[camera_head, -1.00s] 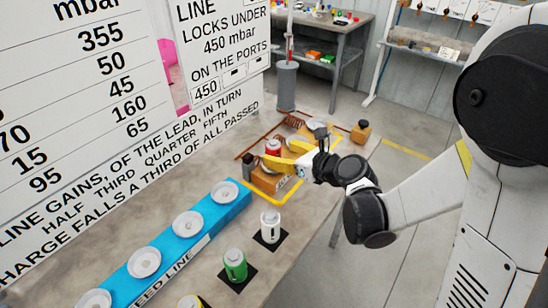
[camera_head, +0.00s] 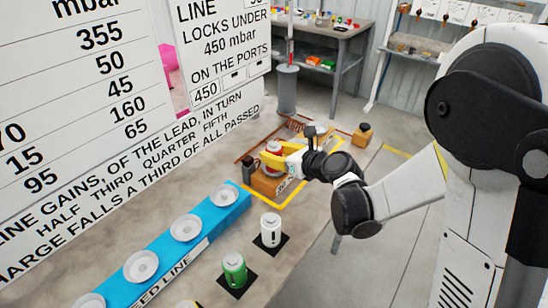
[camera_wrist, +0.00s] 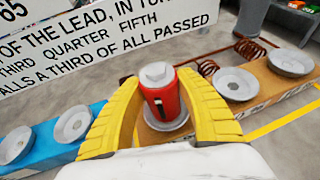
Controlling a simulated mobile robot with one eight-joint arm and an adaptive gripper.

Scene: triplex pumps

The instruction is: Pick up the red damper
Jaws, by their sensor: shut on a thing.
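The red damper (camera_wrist: 158,95) is a short upright red cylinder with a grey cap and a dark mark on its side. In the wrist view it stands between the two yellow fingers of my gripper (camera_wrist: 162,108), which are closed on its sides. Its base is at or just over a grey dish on the orange-brown block; I cannot tell whether it touches. In the head view my gripper (camera_head: 272,158) is at the block, and the red damper (camera_head: 272,147) is mostly hidden behind the fingers.
A blue feed line block (camera_head: 165,250) with several grey dishes runs along the table. A white damper (camera_head: 270,230) and a green damper (camera_head: 234,270) stand on black squares in front. A dark cylinder (camera_head: 248,170) stands by the block, and coiled copper tubing (camera_wrist: 208,68) lies behind it.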

